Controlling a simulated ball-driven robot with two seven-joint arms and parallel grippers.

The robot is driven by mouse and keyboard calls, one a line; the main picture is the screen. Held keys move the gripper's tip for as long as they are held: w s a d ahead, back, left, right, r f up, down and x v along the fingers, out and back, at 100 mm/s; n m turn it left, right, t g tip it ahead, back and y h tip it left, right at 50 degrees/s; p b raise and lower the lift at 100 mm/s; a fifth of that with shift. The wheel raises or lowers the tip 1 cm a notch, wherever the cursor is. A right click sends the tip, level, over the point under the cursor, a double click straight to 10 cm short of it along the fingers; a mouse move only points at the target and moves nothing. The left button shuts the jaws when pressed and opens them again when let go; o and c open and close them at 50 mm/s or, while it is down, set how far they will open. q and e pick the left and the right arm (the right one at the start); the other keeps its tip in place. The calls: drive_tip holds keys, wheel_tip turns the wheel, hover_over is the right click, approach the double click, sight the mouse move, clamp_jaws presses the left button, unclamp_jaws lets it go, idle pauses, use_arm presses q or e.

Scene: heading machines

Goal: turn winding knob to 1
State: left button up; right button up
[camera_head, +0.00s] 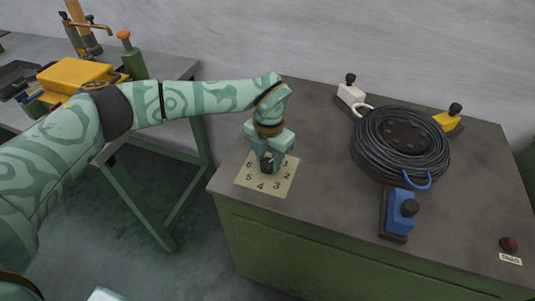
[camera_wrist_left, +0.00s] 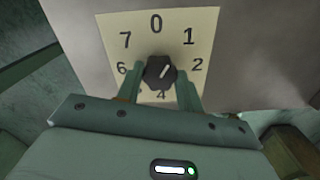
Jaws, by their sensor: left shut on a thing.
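The winding knob (camera_wrist_left: 157,75) is a small black knob on a pale number plate (camera_wrist_left: 170,22) with printed digits. In the wrist view its white pointer line slants up and right, roughly toward the 1. My left gripper (camera_wrist_left: 161,76) has a finger on each side of the knob and is shut on it. In the head view the left gripper (camera_head: 267,163) reaches down onto the plate (camera_head: 246,182) from above and partly hides the knob and some digits. My right gripper is not in view.
A coil of black cable (camera_head: 385,160) lies right of the plate, with white (camera_head: 351,95), yellow (camera_head: 447,122) and blue (camera_head: 398,213) knobbed blocks around it. A red button (camera_head: 509,244) sits at the bench's right. Another table with a yellow box (camera_head: 73,74) stands left.

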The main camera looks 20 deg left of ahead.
sight(269, 162)
use_arm(q)
drive_tip(key=shift+r+m+p, duration=0.1)
drive_tip(key=shift+m+p, duration=0.45)
drive_tip(key=shift+m, duration=0.65)
drive_tip(key=o, duration=1)
wheel_tip(269, 162, up, 16)
drive_tip(key=p, duration=0.3)
drive_tip(key=shift+r, duration=0.1)
